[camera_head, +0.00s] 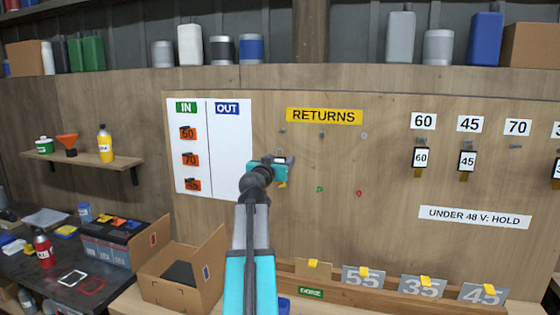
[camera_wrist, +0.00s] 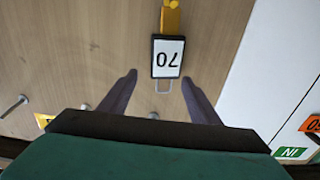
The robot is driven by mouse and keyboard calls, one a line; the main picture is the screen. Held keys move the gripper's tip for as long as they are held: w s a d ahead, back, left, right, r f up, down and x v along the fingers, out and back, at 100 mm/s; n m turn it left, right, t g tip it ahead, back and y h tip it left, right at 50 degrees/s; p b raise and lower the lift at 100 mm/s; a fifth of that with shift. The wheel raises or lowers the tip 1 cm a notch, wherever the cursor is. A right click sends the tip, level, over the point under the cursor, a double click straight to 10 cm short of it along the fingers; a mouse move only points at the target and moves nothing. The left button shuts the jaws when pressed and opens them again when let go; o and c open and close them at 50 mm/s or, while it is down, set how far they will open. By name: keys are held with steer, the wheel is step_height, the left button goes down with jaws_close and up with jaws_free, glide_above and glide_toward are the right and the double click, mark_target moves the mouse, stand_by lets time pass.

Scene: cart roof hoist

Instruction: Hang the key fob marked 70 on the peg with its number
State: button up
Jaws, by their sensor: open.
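The key fob marked 70 (camera_wrist: 168,57) shows upside down in the wrist view, a white face in a black frame with a metal loop and a yellow-orange tail. My gripper (camera_wrist: 159,79) is open, its fingertips on either side of the fob's loop end; contact cannot be told. In the head view my gripper (camera_head: 280,161) is at the board below RETURNS and hides most of the fob; a bit of yellow (camera_head: 282,184) shows below it. The peg under the number 70 (camera_head: 516,147) is bare, at the right.
Fobs 60 (camera_head: 420,158) and 45 (camera_head: 467,162) hang under their own numbers. RETURNS (camera_head: 324,116) has several small pegs below it. The IN/OUT sheet (camera_head: 230,150) is left of my gripper. An open cardboard box (camera_head: 205,285) and a ledge with number plates (camera_head: 363,278) are below.

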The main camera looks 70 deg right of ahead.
steer(key=shift+r, duration=0.1)
steer(key=shift+a, duration=0.5)
steer(key=a+b, duration=0.3)
steer(key=a, duration=0.8)
steer(key=shift+s, duration=0.35)
steer(key=shift+w, duration=0.1)
